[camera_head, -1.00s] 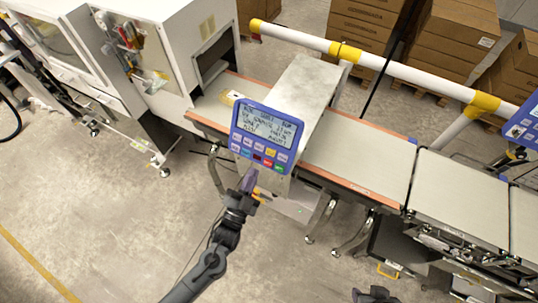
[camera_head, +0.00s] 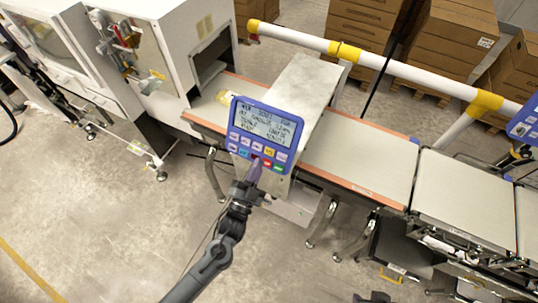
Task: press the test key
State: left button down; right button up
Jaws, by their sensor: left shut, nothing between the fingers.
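The blue control panel (camera_head: 265,133) has a grey text display and two rows of small coloured keys. It is tilted at the front of the grey checkweigher housing. The key labels are too small to read, so I cannot tell which is the test key. My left gripper (camera_head: 254,171) is shut and empty, its purplish fingertips over the panel's lower key row. They overlap the area by a dark red key (camera_head: 255,155); I cannot tell whether they touch it. A red key (camera_head: 266,162) and a green key (camera_head: 278,168) show to the right. A dark part at the bottom edge may be my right gripper (camera_head: 372,298).
The conveyor belt (camera_head: 355,155) runs behind the panel, with a yellowish packet (camera_head: 226,97) at its left. A white and yellow guard rail (camera_head: 400,69) crosses behind. A white machine (camera_head: 160,50) stands left. Open floor (camera_head: 120,230) lies in front.

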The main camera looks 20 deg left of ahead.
pick_arm(q)
jog(key=shift+w+d+f+b, duration=0.1)
jog(key=shift+w+f+b, duration=0.3)
jog(key=shift+w, duration=0.3)
jog(key=shift+w+d+f+b, duration=0.15)
jog(key=shift+w+f+b, duration=0.15)
jog(key=shift+w+b, duration=0.3)
jog(key=shift+w+d+f+b, duration=0.1)
jog(key=shift+w+f+b, duration=0.25)
jog(key=shift+w, duration=0.4)
pick_arm(e)
jog(key=shift+f, duration=1.8)
pick_arm(q)
jog(key=shift+w+f+b, duration=0.2)
jog(key=shift+w+b, duration=0.1)
jog(key=shift+w, duration=0.05)
pick_arm(e)
jog(key=shift+f, duration=0.25)
